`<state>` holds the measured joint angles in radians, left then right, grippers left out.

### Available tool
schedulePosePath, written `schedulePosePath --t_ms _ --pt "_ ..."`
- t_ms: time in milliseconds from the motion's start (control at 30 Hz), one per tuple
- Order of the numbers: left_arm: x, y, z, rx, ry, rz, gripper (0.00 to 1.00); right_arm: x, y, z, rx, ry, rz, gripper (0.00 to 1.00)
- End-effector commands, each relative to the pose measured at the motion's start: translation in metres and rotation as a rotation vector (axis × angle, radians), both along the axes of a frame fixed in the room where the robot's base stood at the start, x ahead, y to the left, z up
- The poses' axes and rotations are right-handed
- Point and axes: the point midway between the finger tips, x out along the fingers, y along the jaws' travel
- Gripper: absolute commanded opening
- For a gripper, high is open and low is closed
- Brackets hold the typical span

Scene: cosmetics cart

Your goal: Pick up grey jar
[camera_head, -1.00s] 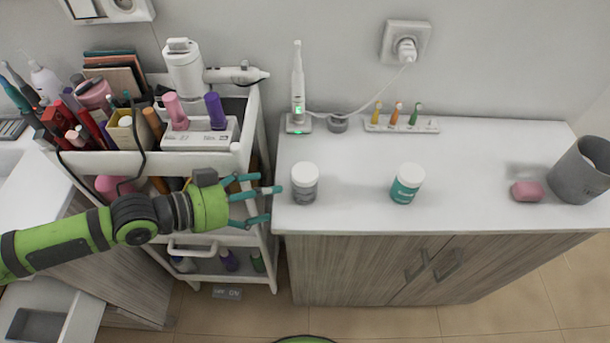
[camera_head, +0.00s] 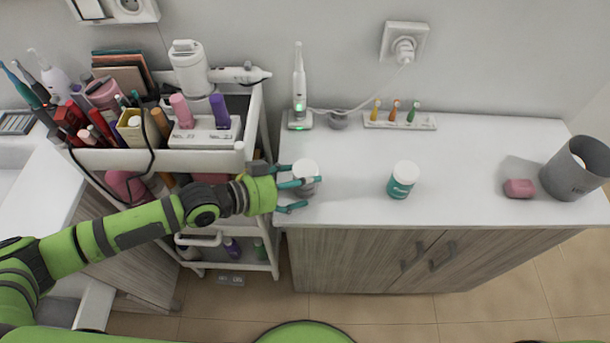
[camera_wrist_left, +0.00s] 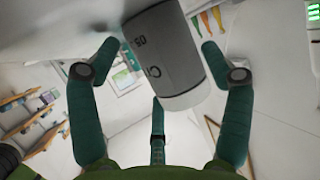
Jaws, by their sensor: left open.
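The grey jar (camera_head: 306,187) with a white lid stands upright near the left end of the white countertop. In the head view my left gripper (camera_head: 303,190) reaches it from the left, and its teal fingers partly cover the jar. In the left wrist view the jar (camera_wrist_left: 165,50) appears between the spread fingers of the left gripper (camera_wrist_left: 155,75). The gripper is open; gaps show between the fingers and the jar. My right gripper is not in view.
A teal jar (camera_head: 402,180) with a white lid stands to the right. An electric toothbrush (camera_head: 299,90) on its charger and a holder (camera_head: 400,121) with small brush heads stand behind. A crowded cart (camera_head: 205,160) is at left.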

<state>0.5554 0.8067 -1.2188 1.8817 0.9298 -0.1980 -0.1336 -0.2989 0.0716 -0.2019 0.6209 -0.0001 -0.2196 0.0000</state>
Motion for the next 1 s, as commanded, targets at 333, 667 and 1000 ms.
schedulePosePath --t_ms 333,667,1000 --pt "0.000 0.000 0.001 -0.002 -0.001 0.000 0.33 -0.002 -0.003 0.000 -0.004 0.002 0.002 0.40" --pt "0.000 0.000 0.008 -0.003 -0.001 0.000 0.33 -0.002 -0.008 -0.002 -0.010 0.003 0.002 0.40" --pt "-0.021 -0.017 0.056 -0.010 0.001 -0.005 0.33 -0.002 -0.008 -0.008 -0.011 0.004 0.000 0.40"
